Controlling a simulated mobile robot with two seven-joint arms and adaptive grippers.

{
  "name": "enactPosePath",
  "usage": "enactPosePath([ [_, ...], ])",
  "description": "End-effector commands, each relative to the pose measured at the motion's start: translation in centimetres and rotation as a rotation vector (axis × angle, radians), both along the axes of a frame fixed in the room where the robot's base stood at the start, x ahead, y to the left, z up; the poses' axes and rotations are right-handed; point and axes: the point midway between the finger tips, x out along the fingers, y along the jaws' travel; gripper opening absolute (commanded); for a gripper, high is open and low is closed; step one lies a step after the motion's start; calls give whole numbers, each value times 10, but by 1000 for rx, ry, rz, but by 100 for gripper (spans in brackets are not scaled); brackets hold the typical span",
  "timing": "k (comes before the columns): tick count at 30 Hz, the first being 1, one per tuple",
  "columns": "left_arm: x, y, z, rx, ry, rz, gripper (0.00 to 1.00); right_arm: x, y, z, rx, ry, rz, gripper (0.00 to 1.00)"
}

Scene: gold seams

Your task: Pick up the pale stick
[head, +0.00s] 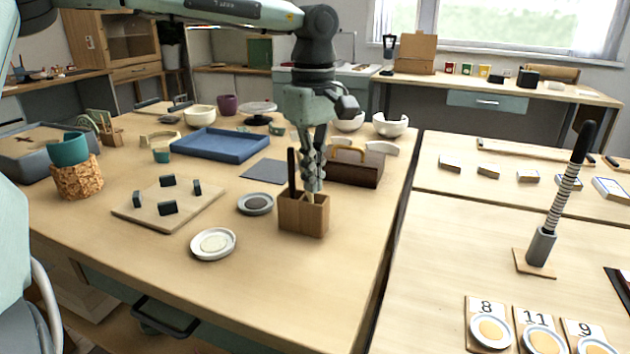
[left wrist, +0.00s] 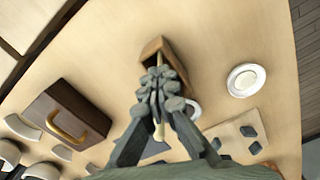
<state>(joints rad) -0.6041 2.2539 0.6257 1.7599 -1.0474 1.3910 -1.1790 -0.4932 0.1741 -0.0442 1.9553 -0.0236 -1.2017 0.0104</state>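A wooden two-part holder (head: 303,216) stands on the table; it also shows in the left wrist view (left wrist: 153,50). A dark stick (head: 292,170) stands upright in its left compartment. The pale stick (head: 311,197) is upright at the right compartment, its lower part hidden by the holder. My left gripper (head: 312,182) points down right above the holder. In the left wrist view its fingers close together around the pale stick (left wrist: 158,128), whose upper end shows between them. My right gripper is in neither view.
A dark brown box with a yellow handle (head: 368,168) stands close behind the holder. Two small dishes, a pale-filled one (head: 213,244) and a dark-filled one (head: 255,203), lie to its left. A blue tray (head: 222,145) is farther back. The table front is clear.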

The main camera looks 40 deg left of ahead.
Motion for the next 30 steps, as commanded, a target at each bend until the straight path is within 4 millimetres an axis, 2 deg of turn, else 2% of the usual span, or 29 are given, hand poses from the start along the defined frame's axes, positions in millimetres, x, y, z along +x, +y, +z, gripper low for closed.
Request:
enactPosePath([
  [8,1,-1,51,-1,-6,-1,0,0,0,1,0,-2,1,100],
  [14,1,-2,97,-2,-6,-1,0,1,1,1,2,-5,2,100],
  [21,0,-3,147,-3,-5,-3,0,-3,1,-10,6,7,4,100],
  [24,0,-2,159,-4,-3,-3,0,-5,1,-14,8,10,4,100],
  [30,0,-3,170,-4,-1,-5,0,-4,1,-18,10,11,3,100],
])
